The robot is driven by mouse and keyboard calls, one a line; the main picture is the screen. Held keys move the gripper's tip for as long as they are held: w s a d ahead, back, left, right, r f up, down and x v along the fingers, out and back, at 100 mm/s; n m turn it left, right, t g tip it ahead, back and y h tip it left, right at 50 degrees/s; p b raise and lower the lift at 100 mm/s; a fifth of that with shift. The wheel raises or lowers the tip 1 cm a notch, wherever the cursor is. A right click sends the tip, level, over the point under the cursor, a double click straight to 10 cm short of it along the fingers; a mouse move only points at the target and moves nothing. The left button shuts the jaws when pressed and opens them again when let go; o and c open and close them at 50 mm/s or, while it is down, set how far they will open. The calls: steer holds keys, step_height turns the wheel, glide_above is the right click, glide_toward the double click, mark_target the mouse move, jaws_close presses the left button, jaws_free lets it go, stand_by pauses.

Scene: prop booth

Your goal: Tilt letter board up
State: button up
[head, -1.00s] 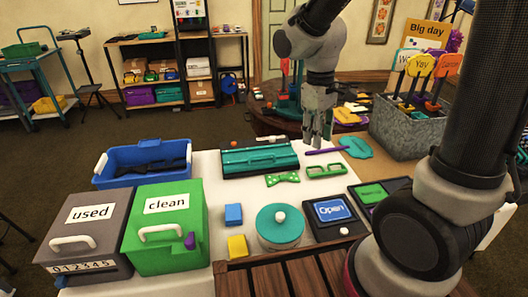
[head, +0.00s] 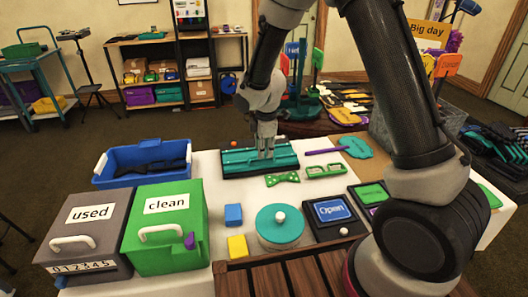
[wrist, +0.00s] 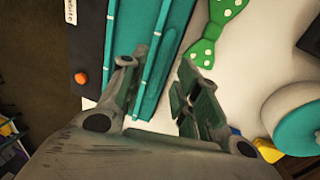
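A teal board with raised rails (head: 235,163), likely the letter board, lies flat on the white table. In the wrist view the teal board (wrist: 166,48) fills the upper middle, with its rails running beside my gripper. My gripper (head: 264,155) points down at the right half of the board. In the wrist view my gripper (wrist: 162,72) is open, with a gap between its fingers and nothing held. I cannot tell whether the fingertips touch the board. My gripper hides part of the board in the head view.
A green bow tie (head: 282,179) and green glasses (head: 326,170) lie nearby. A purple-handled teal sign (head: 355,147) lies right. A blue bin (head: 120,180) stands left, behind "used" (head: 85,240) and "clean" (head: 170,230) boxes. A round teal-lidded tin (head: 280,235) and "Open" tablet (head: 332,225) sit in front.

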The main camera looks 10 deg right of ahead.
steer(key=shift+w+f, duration=0.2)
steer(key=shift+f, duration=0.85)
jaws_close()
steer(key=shift+w+r, duration=0.1)
steer(key=shift+r, duration=0.05)
steer(key=shift+w+r+g, duration=1.15)
steer(key=shift+w+g, duration=0.05)
steer(key=shift+g, duration=0.3)
steer(key=shift+w+r, duration=0.7)
steer(key=shift+w, duration=0.3)
steer(key=shift+d, duration=0.1)
